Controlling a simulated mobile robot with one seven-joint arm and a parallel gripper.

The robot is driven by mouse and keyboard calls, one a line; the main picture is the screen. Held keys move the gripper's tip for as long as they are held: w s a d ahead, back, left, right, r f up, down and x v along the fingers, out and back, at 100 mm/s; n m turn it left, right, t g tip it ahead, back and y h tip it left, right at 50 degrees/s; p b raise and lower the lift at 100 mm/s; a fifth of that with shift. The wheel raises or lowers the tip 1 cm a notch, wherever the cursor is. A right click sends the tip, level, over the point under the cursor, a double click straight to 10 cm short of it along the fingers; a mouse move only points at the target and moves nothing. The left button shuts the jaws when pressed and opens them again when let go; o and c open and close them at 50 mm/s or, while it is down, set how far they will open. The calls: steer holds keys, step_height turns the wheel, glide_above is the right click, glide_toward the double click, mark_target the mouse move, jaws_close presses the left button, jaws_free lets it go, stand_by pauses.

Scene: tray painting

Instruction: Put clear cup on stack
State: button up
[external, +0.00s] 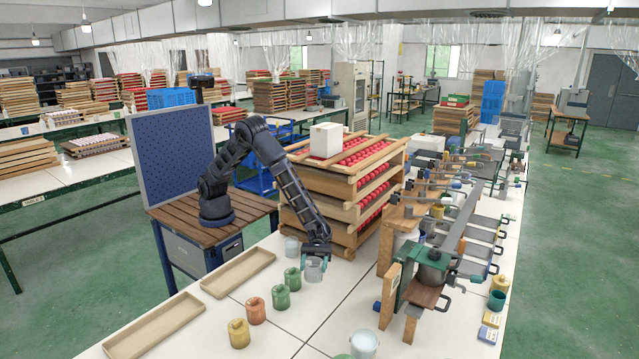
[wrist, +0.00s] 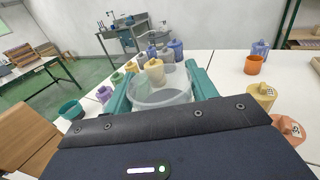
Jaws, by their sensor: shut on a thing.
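My gripper (external: 315,256) is shut on a clear cup (external: 314,271), just beside the front of the wooden tray stack. In the wrist view the teal fingers of my gripper (wrist: 158,78) sit on either side of the clear cup (wrist: 162,98), which is upright with its rim up. A small gap under the cup cannot be made out. The stack of wooden trays (external: 322,211) holds red pieces, and a white box (external: 326,140) sits on its top. Another pale cup (external: 292,246) stands just left of my gripper.
Two long empty wooden trays (external: 238,273) lie to the left. A pale bucket (external: 364,345) is at the front. Clamps and presses (external: 432,258) crowd the right.

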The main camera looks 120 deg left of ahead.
step_height(320, 180, up, 54)
steer(key=a+n+t+y, duration=0.4)
steer(key=a+t, duration=0.1)
steer(key=a, duration=2.1)
steer(key=s+a+n+t+y, duration=0.2)
steer(key=s+a+y, duration=0.15)
steer(key=a, duration=0.95)
steer(key=s+a+n+t+y, duration=0.15)
steer(key=s+a, duration=0.25)
steer(key=a, duration=0.8)
steer(key=s+a+n+y, duration=0.35)
steer(key=s+a, duration=0.55)
steer(key=a, duration=0.3)
steer(key=s+a+n+y, duration=0.2)
steer(key=s+a+y, duration=0.3)
steer(key=s+a, duration=0.45)
steer(key=s+a+n+y, duration=0.4)
steer(key=s+a+y, duration=0.1)
steer(key=s+a, duration=1.05)
steer(key=f, duration=0.8)
steer(key=s+d+f, duration=0.1)
steer(key=f, duration=1.6)
steer(key=shift+s+d+f, duration=0.15)
steer(key=shift+d+f, duration=0.05)
steer(key=shift+d, duration=0.2)
steer(key=shift+f, duration=0.1)
